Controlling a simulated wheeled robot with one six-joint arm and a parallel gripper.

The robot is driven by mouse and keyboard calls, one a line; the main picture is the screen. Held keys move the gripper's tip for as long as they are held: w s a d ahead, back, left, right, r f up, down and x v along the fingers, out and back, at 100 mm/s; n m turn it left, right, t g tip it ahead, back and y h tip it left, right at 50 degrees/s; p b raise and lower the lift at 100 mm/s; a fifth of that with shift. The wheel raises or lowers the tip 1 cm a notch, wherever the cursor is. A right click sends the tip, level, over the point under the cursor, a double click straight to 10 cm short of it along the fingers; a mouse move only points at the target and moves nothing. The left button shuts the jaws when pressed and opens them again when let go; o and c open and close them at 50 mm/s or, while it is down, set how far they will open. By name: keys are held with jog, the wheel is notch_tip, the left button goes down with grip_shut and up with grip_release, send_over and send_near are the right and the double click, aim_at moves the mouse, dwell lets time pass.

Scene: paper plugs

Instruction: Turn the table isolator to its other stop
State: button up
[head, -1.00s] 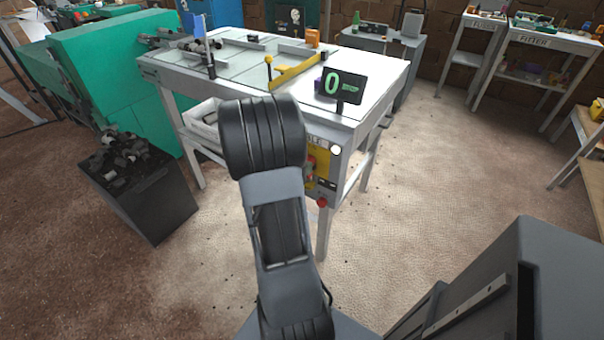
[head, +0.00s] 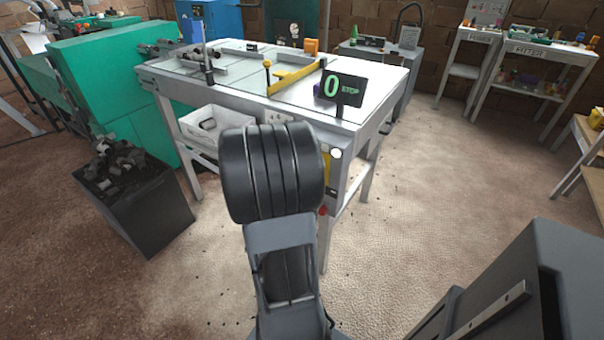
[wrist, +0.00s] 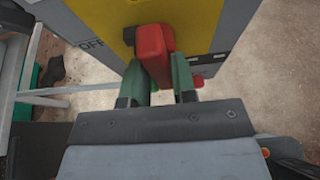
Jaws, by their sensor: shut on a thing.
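The table isolator's red handle (wrist: 155,55) shows in the wrist view on a yellow plate (wrist: 95,18). The word OFF is printed on the grey panel at the plate's left. My gripper (wrist: 170,75) has its two green fingers on either side of the handle's near end and is shut on it. The handle stands nearly along the fingers, slightly tilted. In the head view my arm hides the handle; only an edge of the yellow plate (head: 326,170) shows.
A red button (head: 322,210) sits low on the table's panel, and a white round one (head: 336,153) above it. A dark bin of scraps (head: 140,215) stands at the left by the green machine (head: 110,75).

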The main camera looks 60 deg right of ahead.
jog(key=o, duration=0.8)
jog(key=v, duration=1.4)
jog(key=shift+f, duration=0.1)
